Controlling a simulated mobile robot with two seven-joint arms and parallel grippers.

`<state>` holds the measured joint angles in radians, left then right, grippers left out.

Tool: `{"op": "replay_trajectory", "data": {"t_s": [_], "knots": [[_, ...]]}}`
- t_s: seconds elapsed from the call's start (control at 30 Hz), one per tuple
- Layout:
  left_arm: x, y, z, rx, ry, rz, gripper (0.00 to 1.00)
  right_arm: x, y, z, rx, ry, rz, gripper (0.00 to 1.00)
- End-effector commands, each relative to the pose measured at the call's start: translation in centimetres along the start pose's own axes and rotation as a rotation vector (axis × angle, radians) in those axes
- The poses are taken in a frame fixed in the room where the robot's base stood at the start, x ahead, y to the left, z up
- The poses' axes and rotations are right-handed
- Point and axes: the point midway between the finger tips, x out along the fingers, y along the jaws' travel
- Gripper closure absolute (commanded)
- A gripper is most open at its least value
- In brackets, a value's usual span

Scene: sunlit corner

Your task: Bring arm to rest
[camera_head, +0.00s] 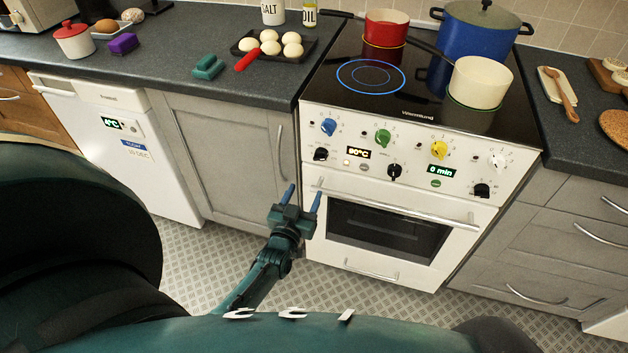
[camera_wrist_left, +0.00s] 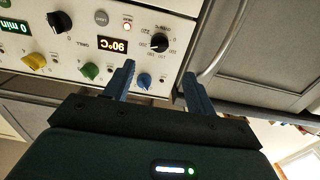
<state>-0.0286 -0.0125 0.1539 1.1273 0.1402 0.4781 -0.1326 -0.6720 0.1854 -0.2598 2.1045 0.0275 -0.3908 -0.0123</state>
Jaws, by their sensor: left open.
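My left gripper (camera_head: 303,198) is in front of the oven and the cabinet beside it, below the counter edge. Its two blue fingers are apart with nothing between them. In the left wrist view the gripper (camera_wrist_left: 158,82) also shows open and empty, with the stove's knob panel (camera_wrist_left: 85,40) beyond its fingers. My left arm (camera_head: 262,278) reaches up from the lower middle of the head view. My right gripper is not in view.
The stove (camera_head: 392,205) carries a red pot (camera_head: 386,28), a blue pot (camera_head: 474,40) and a cream saucepan (camera_head: 480,82). A tray of eggs (camera_head: 288,50) stands on the left counter. A white dishwasher (camera_head: 125,150) is at left. The floor (camera_head: 200,265) around the arm looks clear.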

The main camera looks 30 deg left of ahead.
Motion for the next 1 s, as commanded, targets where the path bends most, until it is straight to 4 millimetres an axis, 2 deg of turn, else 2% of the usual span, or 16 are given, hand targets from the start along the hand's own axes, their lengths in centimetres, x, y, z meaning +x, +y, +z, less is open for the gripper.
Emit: {"op": "replay_trajectory", "data": {"t_s": [0.23,0.37,0.47,0.7,0.8,0.9,1.0], "knots": [[-0.3,0.1,0.0,0.004,-0.008,0.008,0.44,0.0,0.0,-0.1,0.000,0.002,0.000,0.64],[-2.2,1.1,-0.3,0.029,-0.067,0.073,0.44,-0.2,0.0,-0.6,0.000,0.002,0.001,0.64],[-5.5,3.1,-0.8,0.061,-0.166,0.169,0.44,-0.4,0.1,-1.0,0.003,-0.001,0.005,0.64],[-16.3,9.1,-3.1,0.109,-0.441,0.395,0.44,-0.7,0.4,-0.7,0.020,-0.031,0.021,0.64],[-19.9,10.6,-4.3,0.114,-0.524,0.452,0.44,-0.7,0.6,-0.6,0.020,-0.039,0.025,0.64],[-22.1,11.4,-5.1,0.115,-0.575,0.484,0.44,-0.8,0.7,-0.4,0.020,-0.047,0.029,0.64],[-23.0,11.8,-5.4,0.115,-0.596,0.497,0.44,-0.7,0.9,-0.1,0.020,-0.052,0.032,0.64]]}}
